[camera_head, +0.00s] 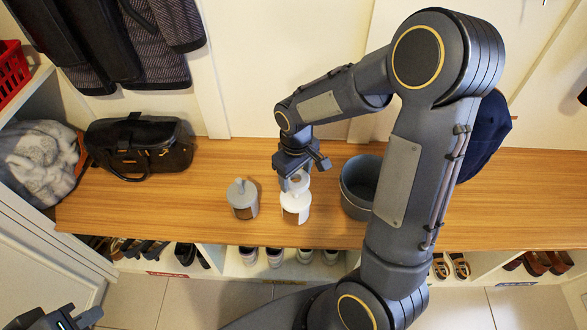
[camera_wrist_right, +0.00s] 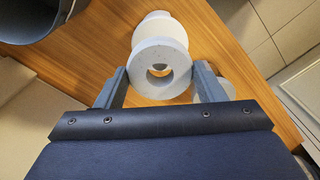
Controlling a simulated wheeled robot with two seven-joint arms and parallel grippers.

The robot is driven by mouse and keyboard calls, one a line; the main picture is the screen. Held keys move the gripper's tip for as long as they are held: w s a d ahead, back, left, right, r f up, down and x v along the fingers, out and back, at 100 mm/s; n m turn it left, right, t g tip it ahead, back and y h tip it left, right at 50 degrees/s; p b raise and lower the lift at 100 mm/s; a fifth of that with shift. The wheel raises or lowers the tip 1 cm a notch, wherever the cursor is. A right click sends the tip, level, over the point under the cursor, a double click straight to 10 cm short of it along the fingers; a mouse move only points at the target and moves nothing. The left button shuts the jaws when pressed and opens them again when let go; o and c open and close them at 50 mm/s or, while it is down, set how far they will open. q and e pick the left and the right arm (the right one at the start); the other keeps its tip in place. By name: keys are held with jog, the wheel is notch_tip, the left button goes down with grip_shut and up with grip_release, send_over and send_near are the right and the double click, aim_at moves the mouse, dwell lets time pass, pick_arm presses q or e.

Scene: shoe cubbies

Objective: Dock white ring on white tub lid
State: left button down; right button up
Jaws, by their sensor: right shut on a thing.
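The white ring (camera_head: 299,184) is between the fingers of my right gripper (camera_head: 297,174), which is shut on it. In the right wrist view the ring (camera_wrist_right: 160,48) sits between both fingertips (camera_wrist_right: 160,78), its hole facing the camera. The white tub (camera_head: 295,206) with its white lid stands on the wooden bench, just below the ring in the head view. In the wrist view a white round part (camera_wrist_right: 155,18) shows beyond the ring. I cannot tell whether ring and lid touch. My left gripper (camera_head: 72,319) is partly in view at the bottom left, away from the bench.
A grey-lidded tub (camera_head: 243,199) stands close to the left of the white tub. A dark grey bucket (camera_head: 357,188) stands to the right. A black bag (camera_head: 140,147) lies far left on the bench (camera_head: 200,215). Shoes fill cubbies below.

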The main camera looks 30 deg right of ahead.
aim_at(295, 186)
notch_tip(295, 186, down, 5)
jog(key=b, duration=0.4)
jog(key=shift+f, duration=0.15)
dwell(1.1)
jog(key=shift+f+b, duration=0.4)
jog(key=shift+f, duration=0.15)
jog(key=o, duration=0.7)
jog(key=shift+o, duration=0.2)
notch_tip(295, 186, up, 11)
jog(key=p, duration=0.9)
jog(key=shift+r+p, duration=0.1)
jog(key=shift+p, duration=0.2)
